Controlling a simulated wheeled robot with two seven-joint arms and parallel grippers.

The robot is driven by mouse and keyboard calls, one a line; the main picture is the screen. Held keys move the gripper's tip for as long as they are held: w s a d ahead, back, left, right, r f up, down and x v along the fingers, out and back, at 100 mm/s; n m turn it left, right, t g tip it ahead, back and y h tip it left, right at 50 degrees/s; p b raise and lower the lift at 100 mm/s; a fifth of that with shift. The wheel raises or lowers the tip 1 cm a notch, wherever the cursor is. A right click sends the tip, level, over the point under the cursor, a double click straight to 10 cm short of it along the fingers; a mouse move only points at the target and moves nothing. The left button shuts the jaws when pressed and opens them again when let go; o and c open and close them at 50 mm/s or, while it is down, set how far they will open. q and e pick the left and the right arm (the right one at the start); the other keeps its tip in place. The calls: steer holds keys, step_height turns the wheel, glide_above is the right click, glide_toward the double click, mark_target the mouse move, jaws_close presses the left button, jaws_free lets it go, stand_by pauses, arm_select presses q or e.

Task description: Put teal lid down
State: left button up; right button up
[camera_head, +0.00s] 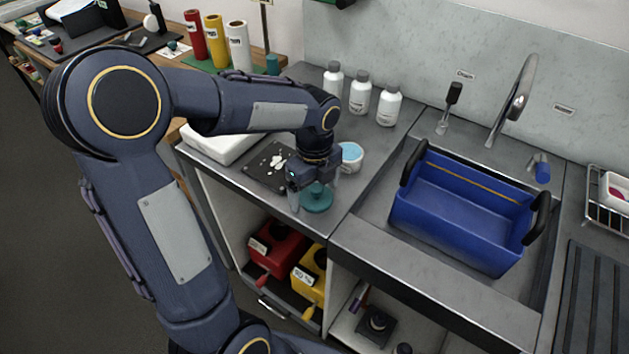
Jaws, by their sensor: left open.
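The teal lid (317,199) is round with a knob on top. It appears to lie flat on the grey counter near its front edge. My left gripper (308,196) is open over the lid, with one finger beside its left side. The gripper hides part of the lid's far edge. An open white tub (350,156) with light blue contents stands just behind and to the right of the gripper. My right gripper is not in view.
A dark mat (265,170) with small white pieces lies left of the lid. Several white bottles (360,92) stand behind. A blue bin (462,212) sits in the sink to the right. The counter's front edge (300,230) is close to the lid.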

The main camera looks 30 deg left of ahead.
mark_target(315, 186)
arm_select(q)
step_height(315, 186, up, 12)
steer(key=p, duration=0.1)
steer(key=s+d+f+n+t+h, duration=0.2)
steer(key=s+n, duration=0.6)
steer(key=n, duration=0.4)
steer(key=s+d+f+n+t+h, duration=0.1)
steer(key=s+d+f+n+t, duration=0.1)
steer(key=s+n, duration=0.7)
steer(key=f+n+t, duration=0.1)
steer(key=n, duration=0.1)
steer(key=shift+d+n+t+h, duration=0.3)
steer(key=shift+n+h, duration=0.1)
